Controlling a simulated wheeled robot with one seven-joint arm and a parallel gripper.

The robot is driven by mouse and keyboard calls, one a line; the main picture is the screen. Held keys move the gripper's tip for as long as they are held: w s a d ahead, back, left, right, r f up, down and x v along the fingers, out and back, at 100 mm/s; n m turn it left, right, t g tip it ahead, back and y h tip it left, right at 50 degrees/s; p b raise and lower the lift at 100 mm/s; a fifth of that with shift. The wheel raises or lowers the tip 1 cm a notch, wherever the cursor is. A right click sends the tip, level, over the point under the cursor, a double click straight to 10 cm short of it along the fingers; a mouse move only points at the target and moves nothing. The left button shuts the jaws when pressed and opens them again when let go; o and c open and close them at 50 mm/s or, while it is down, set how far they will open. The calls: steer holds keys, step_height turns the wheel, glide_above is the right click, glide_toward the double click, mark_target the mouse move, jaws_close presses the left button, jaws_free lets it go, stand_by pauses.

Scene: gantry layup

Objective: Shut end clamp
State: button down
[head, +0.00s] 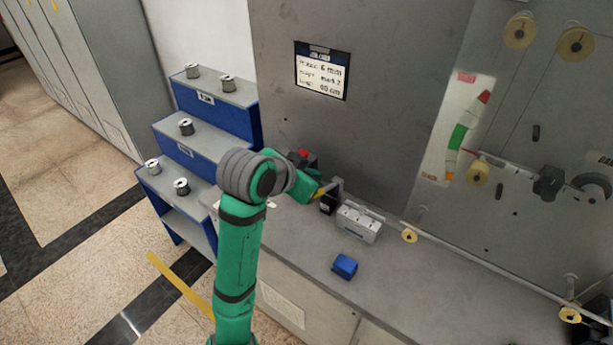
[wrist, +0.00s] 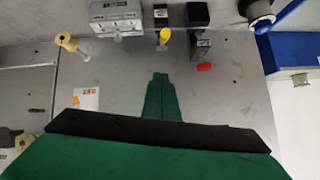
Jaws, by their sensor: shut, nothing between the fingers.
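My gripper (wrist: 160,76) is shut and empty in the wrist view, its green fingers together over bare grey surface. Above the fingertips in that view stand small dark fixtures: a black block with a yellow knob (wrist: 165,36) and, right of it, a dark clamp-like part with a red tip (wrist: 204,67). I cannot tell for certain which is the end clamp; the fingers are apart from both. In the head view, the red part (head: 303,154) and a yellow part (head: 320,193) show beside my gripper (head: 308,188), whose fingertips are partly hidden.
A grey box (head: 359,223) stands on the bench (head: 300,235) right of my gripper, with a blue block (head: 344,266) in front. Blue stepped shelves (head: 200,145) with several spools stand left. A large grey panel (head: 370,130) with a display rises behind. The front bench is mostly clear.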

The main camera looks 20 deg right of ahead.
mark_target(325, 189)
steer(key=w+f, duration=0.1)
steer(key=f, duration=0.1)
steer(key=w+d+f, duration=0.1)
steer(key=f, duration=0.1)
steer(key=d+f, duration=0.1)
steer(key=f, duration=0.1)
steer(key=shift+w+f, duration=0.1)
steer(key=shift+w, duration=0.3)
steer(key=shift+a+f, duration=0.2)
steer(key=shift+f, duration=0.35)
steer(key=shift+s, duration=0.1)
